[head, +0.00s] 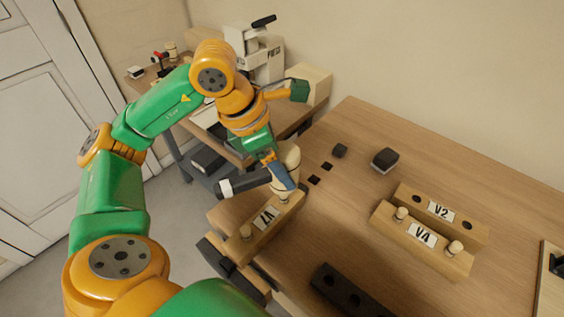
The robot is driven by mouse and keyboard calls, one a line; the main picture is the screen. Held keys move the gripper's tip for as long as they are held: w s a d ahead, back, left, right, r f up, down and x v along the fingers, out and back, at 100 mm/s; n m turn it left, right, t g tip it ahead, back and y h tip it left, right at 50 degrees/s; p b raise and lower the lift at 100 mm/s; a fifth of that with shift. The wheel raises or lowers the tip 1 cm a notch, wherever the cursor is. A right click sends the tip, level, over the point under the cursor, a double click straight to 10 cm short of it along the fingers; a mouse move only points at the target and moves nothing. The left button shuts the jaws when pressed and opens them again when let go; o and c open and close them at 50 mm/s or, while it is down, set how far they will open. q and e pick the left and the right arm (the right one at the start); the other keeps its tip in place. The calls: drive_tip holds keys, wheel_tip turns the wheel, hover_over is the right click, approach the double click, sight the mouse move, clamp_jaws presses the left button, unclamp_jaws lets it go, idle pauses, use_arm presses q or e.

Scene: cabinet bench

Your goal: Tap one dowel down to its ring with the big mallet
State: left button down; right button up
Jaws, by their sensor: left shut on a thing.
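My left gripper (273,166) is shut on the mallet (245,183), whose dark cylinder with a white end sticks out to the left. The mallet hangs over the far end of a labelled wooden block (265,226) at the bench's left edge. The gripper and mallet hide much of the block's far end, and contact there is unclear. My right gripper is out of view.
Block V4 (405,232) with two dowels and block V2 (450,207) with open holes stand at right. A dark holed block (347,291) lies in front, and a dark block (385,160) behind. A side table (292,121) stands behind left.

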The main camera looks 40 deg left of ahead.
use_arm(q)
wheel_tip(320, 180, down, 3)
drive_tip(key=b, duration=0.2)
drive_tip(key=shift+f+b, duration=0.1)
drive_tip(key=shift+b, duration=0.2)
drive_tip(key=shift+r, duration=0.25)
drive_tip(key=shift+p, duration=0.3)
wheel_tip(320, 180, up, 2)
drive_tip(key=shift+r+p, duration=0.15)
drive_tip(key=shift+p, duration=0.85)
drive_tip(key=shift+w+f, duration=0.1)
drive_tip(key=shift+f, duration=0.1)
